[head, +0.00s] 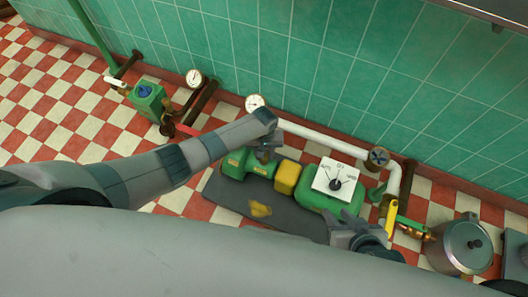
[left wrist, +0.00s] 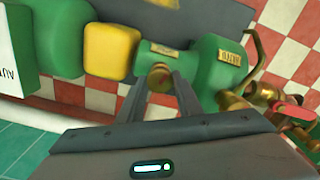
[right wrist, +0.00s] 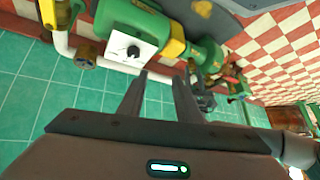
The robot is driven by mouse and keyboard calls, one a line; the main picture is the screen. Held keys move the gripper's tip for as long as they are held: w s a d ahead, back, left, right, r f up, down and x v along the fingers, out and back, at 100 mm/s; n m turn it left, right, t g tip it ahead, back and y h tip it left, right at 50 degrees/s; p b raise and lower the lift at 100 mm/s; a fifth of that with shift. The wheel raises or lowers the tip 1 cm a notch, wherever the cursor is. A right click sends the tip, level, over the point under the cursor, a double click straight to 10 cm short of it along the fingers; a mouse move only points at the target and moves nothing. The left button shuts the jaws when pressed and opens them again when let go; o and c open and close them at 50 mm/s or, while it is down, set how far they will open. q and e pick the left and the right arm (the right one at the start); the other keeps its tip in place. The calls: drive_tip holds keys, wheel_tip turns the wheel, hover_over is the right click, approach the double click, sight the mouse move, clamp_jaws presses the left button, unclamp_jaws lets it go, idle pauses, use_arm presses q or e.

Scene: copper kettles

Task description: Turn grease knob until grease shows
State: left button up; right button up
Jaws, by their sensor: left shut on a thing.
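The green pump (head: 235,163) stands on a dark base plate (head: 215,188) on the floor. My left gripper (head: 265,152) reaches down over the pump. In the left wrist view its two fingers are shut on a small brass grease knob (left wrist: 158,76) on the pump's green housing. The fingers partly hide the knob, and I cannot make out any grease at it. My right gripper (head: 352,226) is near the green motor (head: 320,198). In the right wrist view its fingers (right wrist: 158,92) are apart with nothing between them.
A yellow coupling cover (head: 287,178) joins pump and motor. A white box with a dial (head: 340,180) sits on the motor. A yellow-brown patch (head: 260,209) lies on the plate. A white pipe (head: 320,138) runs along the tiled wall. A metal kettle (head: 460,247) stands at right.

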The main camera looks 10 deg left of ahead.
use_arm(q)
drive_tip(key=shift+s+m+p, duration=0.15)
drive_tip(key=shift+m+p, duration=0.45)
drive_tip(key=shift+p, duration=0.05)
drive_tip(key=shift+m+p, duration=0.35)
drive_tip(key=shift+m, duration=0.35)
drive_tip(key=m, duration=0.2)
drive_tip(key=shift+m+p, duration=0.3)
drive_tip(key=m, duration=0.2)
drive_tip(key=shift+m, duration=0.4)
drive_tip(key=m, duration=0.2)
drive_tip(key=shift+m+p, duration=0.3)
drive_tip(key=shift+p, duration=0.05)
drive_tip(key=m, duration=0.5)
drive_tip(key=shift+m, duration=0.3)
drive_tip(key=m, duration=0.3)
drive_tip(key=shift+m, duration=1.3)
use_arm(e)
drive_tip(key=shift+s+d+f+g+h, duration=0.1)
drive_tip(key=shift+s+d+g+h, duration=0.15)
drive_tip(key=shift+s+d+g, duration=0.35)
drive_tip(key=shift+s+d+f+g+h, duration=0.2)
drive_tip(key=shift+s+d+h, duration=0.1)
drive_tip(key=shift+d, duration=0.5)
drive_tip(key=shift+s+d+f+g+h, duration=0.1)
drive_tip(key=shift+s+d+g+h, duration=0.25)
drive_tip(key=shift+d, duration=0.35)
